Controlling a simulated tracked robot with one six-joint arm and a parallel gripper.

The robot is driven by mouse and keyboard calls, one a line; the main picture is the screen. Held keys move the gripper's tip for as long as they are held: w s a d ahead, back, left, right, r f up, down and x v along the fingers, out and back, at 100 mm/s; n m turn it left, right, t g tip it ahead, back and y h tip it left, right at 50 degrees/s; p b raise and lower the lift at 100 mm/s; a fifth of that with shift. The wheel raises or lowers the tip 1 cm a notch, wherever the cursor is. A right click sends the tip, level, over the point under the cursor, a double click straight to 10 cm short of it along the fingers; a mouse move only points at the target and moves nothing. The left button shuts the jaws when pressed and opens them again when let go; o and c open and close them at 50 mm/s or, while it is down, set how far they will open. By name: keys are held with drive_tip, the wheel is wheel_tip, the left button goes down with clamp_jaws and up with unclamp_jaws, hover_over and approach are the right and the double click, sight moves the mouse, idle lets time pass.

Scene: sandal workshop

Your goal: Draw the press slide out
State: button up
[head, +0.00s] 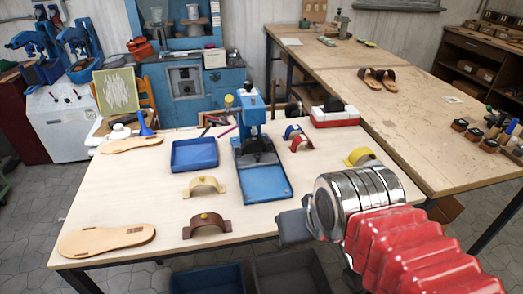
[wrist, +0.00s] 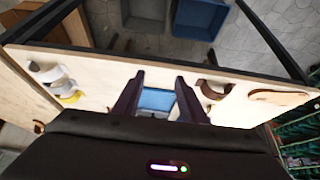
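The blue press (head: 251,115) stands upright near the middle of the light wooden table. Its flat blue slide (head: 264,184) lies at the press's foot, pointing toward the table's front edge. My gripper (head: 292,228) is above the table, at the right of the slide's front end. In the wrist view my gripper (wrist: 160,77) is open, its two dark fingers apart. A blue surface, apparently the slide (wrist: 157,98), shows between the fingers, lower down; I cannot tell whether they touch it. The slide's rear end is hidden under the press.
A blue tray (head: 194,154) sits left of the press. Brown (head: 207,226), cream (head: 204,186), red (head: 301,143) and yellow (head: 360,156) straps stand around it. A tan sole (head: 107,240) lies front left. Two bins (head: 208,279) stand below the front edge.

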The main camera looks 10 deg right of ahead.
drive_tip(key=w+d+r+n+g+y, duration=0.1)
drive_tip(key=w+r+n, duration=0.25)
drive_tip(key=w, duration=0.85)
drive_tip(key=w+r+n+g+y, duration=0.1)
drive_tip(key=w+r+n, duration=0.25)
drive_tip(key=w, duration=0.85)
drive_tip(key=n+y, duration=0.1)
drive_tip(key=n, duration=0.1)
approach(258, 154)
drive_tip(key=v, duration=0.6)
drive_tip(key=shift+w+d+g, duration=0.15)
drive_tip(key=shift+w+g, duration=0.05)
drive_tip(key=shift+g, duration=0.1)
drive_tip(key=shift+f, duration=0.15)
drive_tip(key=x, duration=1.3)
drive_tip(key=shift+w+a+f, duration=0.2)
drive_tip(key=shift+c, duration=0.3)
clamp_jaws()
